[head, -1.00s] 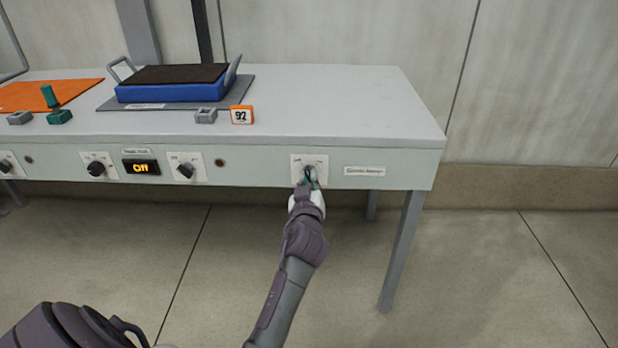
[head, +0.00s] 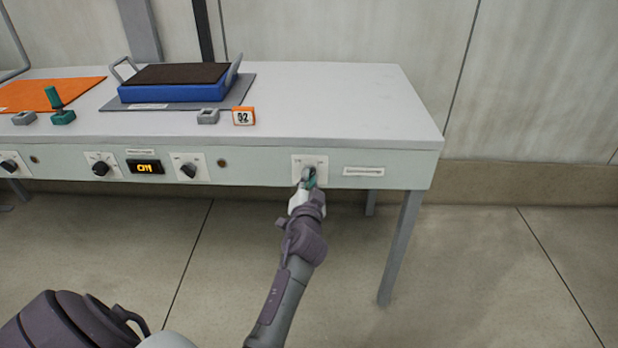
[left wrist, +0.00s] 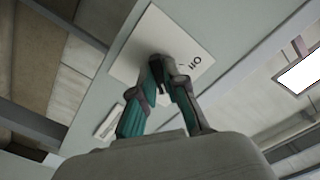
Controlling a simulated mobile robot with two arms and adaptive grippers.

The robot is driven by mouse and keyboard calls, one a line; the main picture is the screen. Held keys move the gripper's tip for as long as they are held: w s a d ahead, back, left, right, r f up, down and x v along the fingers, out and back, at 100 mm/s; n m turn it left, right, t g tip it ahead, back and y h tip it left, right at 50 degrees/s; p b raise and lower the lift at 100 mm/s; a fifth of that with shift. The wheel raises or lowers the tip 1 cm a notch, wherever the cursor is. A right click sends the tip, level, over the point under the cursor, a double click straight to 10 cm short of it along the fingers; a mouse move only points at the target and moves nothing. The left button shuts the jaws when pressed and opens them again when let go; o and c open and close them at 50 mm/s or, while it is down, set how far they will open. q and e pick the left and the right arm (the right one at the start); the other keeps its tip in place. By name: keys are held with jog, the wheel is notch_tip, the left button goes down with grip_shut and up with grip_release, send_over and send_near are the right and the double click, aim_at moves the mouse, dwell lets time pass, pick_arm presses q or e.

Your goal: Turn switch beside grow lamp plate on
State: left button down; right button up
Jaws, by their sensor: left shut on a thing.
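The switch sits on a white square plate (head: 322,163) on the table's front panel, near its right end. A label plate (head: 363,171) is just right of it; its text is too blurred to read. My left gripper (head: 309,178) is shut on the switch knob, reaching up from below. In the left wrist view the teal and grey fingers (left wrist: 161,75) close on the knob against the white plate (left wrist: 141,50). "Off" shows on that plate, beside the fingers. The knob itself is mostly hidden, so its angle is unclear. My right gripper is not in view.
Other dark knobs (head: 188,170) and a lit display (head: 145,166) are on the panel to the left. The floor at right is clear.

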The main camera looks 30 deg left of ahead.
aim_at(310, 137)
pick_arm(q)
jog(key=shift+m, duration=0.9)
jog(key=c, duration=1.2)
grip_release()
notch_tip(310, 137, up, 10)
jog(key=shift+r, duration=0.1)
